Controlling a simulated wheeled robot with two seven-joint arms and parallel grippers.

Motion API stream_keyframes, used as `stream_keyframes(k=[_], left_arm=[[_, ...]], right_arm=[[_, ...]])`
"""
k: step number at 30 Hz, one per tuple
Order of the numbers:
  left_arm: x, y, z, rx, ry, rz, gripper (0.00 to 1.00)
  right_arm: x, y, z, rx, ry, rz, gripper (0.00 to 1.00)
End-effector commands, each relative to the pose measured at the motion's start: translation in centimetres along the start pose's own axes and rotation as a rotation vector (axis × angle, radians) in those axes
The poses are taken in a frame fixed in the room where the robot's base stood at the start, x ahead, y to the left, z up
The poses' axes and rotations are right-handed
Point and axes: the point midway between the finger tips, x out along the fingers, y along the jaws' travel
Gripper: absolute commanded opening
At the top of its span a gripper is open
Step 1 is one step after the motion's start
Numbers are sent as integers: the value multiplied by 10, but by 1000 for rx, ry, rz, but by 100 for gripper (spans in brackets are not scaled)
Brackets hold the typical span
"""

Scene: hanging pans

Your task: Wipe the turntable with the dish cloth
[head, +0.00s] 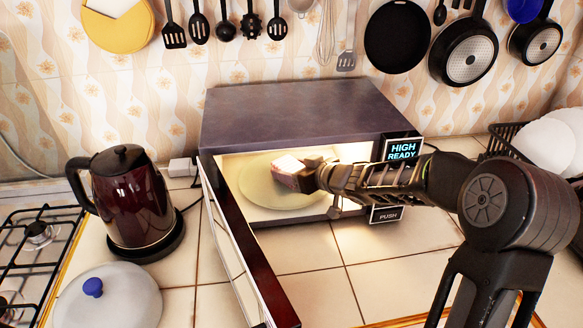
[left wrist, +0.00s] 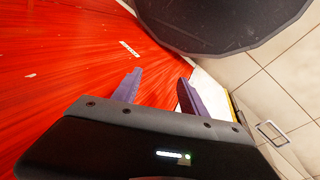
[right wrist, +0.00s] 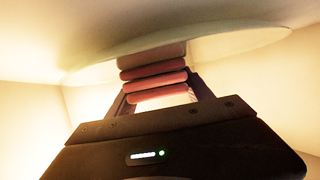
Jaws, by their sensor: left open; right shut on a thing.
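The glass turntable (head: 262,191) lies inside the open, lit microwave (head: 300,112) in the head view. My right arm reaches in from the right, and its gripper (head: 306,176) is shut on the folded dish cloth (head: 287,163) over the turntable. In the right wrist view the cloth (right wrist: 153,78) shows pinkish-red folds between the fingers, and its far end meets the pale turntable (right wrist: 235,43) in the picture. Firm contact cannot be told. My left gripper (left wrist: 160,88) is open and empty in the left wrist view and is out of the head view.
The microwave door (head: 242,250) stands open toward the front left. A dark red kettle (head: 128,195) and a lid with a blue knob (head: 108,302) are left of it, beside the stove (head: 30,240). Pans (head: 397,38) and utensils hang above. A red surface (left wrist: 60,60) lies near my left gripper.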

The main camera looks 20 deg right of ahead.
Motion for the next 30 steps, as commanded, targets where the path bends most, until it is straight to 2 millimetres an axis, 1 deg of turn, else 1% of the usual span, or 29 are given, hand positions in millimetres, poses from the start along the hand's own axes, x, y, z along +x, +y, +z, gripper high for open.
stream_keyframes(k=[11, 24, 30], left_arm=[[0, 0, 0, 0, 0, 0, 51], [3, -1, 0, 0, 0, 0, 51], [3, -1, 0, 0, 0, 0, 51]], right_arm=[[-2, -2, 4, 2, -5, 0, 27], [-25, -18, 11, 1, -5, 1, 27], [-27, -20, 11, 2, -4, 0, 27]])
